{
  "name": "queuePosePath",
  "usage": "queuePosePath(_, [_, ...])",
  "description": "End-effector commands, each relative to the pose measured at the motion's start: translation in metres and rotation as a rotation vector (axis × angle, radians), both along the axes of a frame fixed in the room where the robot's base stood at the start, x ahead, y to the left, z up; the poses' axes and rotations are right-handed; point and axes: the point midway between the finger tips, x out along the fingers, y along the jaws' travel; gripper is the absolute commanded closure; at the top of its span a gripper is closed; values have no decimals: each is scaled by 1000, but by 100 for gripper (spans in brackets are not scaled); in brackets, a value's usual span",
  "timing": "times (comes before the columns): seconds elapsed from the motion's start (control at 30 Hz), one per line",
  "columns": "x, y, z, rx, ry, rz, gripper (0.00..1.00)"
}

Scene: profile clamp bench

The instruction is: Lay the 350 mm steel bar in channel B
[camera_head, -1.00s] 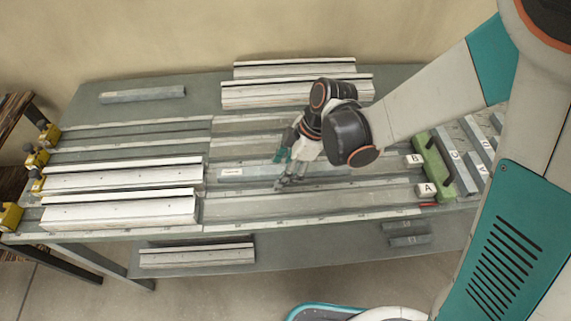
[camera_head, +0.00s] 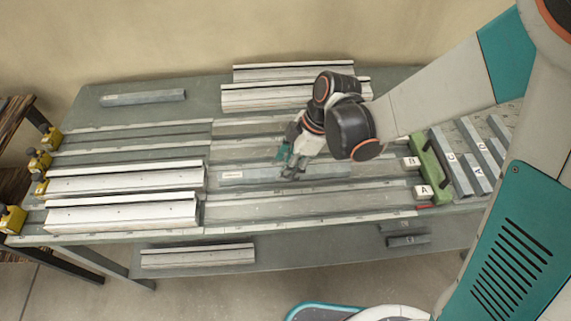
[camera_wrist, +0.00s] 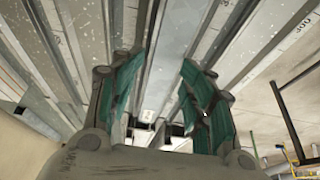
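A long grey steel bar (camera_head: 258,176) with a white label near its left end lies lengthwise in the row that lines up with label B (camera_head: 412,162). It appears to lie in that channel, but the head view does not show whether it is fully seated. In the wrist view the teal fingers (camera_wrist: 158,95) stand apart on either side of the grey bar (camera_wrist: 183,50), with visible gaps. My gripper looks open. Label A (camera_head: 424,190) marks the empty channel in front.
Pale profiles (camera_head: 120,212) fill the left of the front channels, beside yellow clamps (camera_head: 12,219). More profiles (camera_head: 295,95) lie at the back. A green block (camera_head: 431,169) and several grey bars (camera_head: 455,165) are at the right. Another grey bar (camera_head: 143,97) lies back left.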

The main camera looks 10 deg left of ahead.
Motion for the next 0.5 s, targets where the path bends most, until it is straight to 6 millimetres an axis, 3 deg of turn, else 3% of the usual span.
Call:
queuePosePath(0.03, [0,-6,15,0,1,-3,55])
queuePosePath(0.2, [4,-19,51,1,0,-3,55])
queuePosePath(0.5, [6,-36,92,2,2,1,55])
